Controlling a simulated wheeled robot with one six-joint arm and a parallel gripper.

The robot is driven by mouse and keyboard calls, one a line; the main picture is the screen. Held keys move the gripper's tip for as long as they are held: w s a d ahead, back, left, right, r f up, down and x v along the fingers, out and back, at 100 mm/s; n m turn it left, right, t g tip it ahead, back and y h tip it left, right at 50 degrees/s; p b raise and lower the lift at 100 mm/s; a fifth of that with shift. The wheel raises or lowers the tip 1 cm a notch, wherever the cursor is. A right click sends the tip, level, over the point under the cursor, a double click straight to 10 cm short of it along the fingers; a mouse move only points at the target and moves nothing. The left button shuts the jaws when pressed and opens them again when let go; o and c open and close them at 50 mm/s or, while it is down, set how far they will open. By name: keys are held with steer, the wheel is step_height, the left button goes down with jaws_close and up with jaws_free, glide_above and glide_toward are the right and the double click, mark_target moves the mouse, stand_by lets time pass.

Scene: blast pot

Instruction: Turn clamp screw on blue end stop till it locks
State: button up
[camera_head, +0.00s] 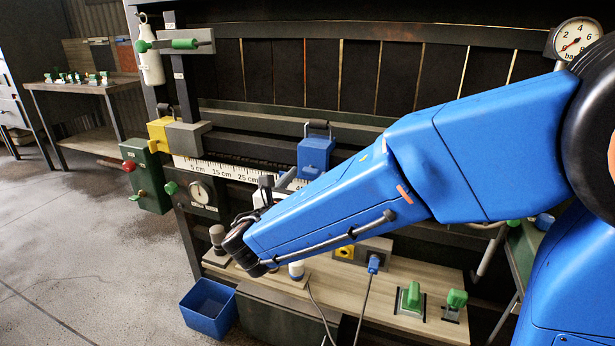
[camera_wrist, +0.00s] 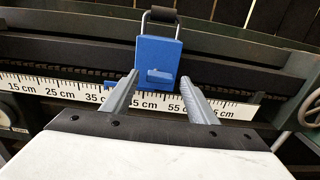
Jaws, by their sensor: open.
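The blue end stop (camera_head: 316,155) sits on the dark rail above the white cm scale, right of the yellow block. In the wrist view the blue end stop (camera_wrist: 156,60) stands straight ahead, with a dark-topped wire handle above it. A small blue bar-shaped knob (camera_wrist: 160,76), seemingly the clamp screw, lies about level on its front face. My gripper (camera_wrist: 158,82) is open, with its two grey fingers spread to either side of the end stop's front. I cannot tell whether a finger touches it.
The white scale (camera_wrist: 70,90) runs along the rail. A yellow block (camera_head: 159,131) sits at the rail's left end. A green box with a red button (camera_head: 146,175) stands at the left. A wooden bench top (camera_head: 330,288) carries green levers below. A blue bin (camera_head: 208,308) is on the floor.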

steer(key=shift+w+d, duration=0.25)
steer(key=shift+w, duration=0.35)
steer(key=shift+c, duration=0.3)
steer(key=c, duration=1)
